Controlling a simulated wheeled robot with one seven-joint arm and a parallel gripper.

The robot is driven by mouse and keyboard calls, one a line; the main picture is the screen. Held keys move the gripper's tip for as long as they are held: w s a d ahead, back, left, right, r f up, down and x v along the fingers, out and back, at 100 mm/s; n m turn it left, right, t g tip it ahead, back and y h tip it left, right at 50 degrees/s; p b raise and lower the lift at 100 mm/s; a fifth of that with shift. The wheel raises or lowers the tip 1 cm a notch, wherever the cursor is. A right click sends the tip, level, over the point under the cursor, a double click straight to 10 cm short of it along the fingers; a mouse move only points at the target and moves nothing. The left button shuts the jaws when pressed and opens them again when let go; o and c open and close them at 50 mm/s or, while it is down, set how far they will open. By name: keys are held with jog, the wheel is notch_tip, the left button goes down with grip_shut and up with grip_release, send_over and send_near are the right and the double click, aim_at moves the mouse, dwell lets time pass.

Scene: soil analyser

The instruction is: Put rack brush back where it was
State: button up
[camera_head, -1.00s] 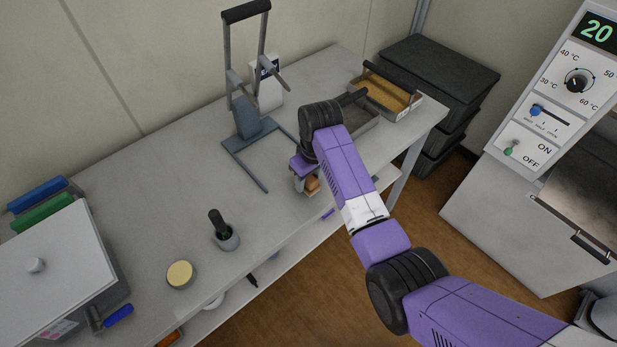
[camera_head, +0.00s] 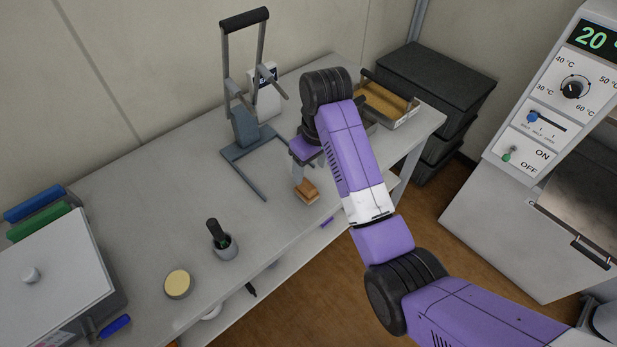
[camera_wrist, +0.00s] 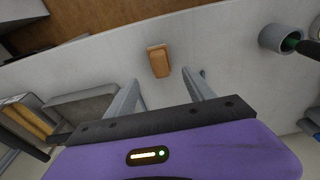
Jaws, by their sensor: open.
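The rack brush appears to be the small brush with a wooden back (camera_head: 306,191). It lies on the grey bench top near its front edge. It also shows in the wrist view (camera_wrist: 160,61), ahead of my fingers and apart from them. My gripper (camera_head: 297,168) hangs above the bench, just behind and above the brush. In the wrist view my gripper (camera_wrist: 165,84) has its two fingers spread, with nothing between them. In the head view my arm partly hides the fingers.
A grey press stand (camera_head: 244,125) stands behind my gripper. A mortar with pestle (camera_head: 223,242) and a round yellow-topped tin (camera_head: 177,284) stand to the left. A tray with yellowish content (camera_head: 385,100) is at the right end. Bare bench (camera_head: 150,200) lies left of the stand.

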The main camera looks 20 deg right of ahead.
jog(key=shift+s+r, duration=0.15)
jog(key=shift+r, duration=1.1)
jog(key=w+r+m+t, duration=0.1)
jog(key=w+r+t, duration=0.4)
jog(key=w+t, duration=0.3)
jog(key=s+m+t, duration=0.2)
jog(key=s+t, duration=0.3)
jog(key=s, duration=4.5)
jog(key=shift+a+m+h, duration=0.25)
jog(key=shift+m+h, duration=0.05)
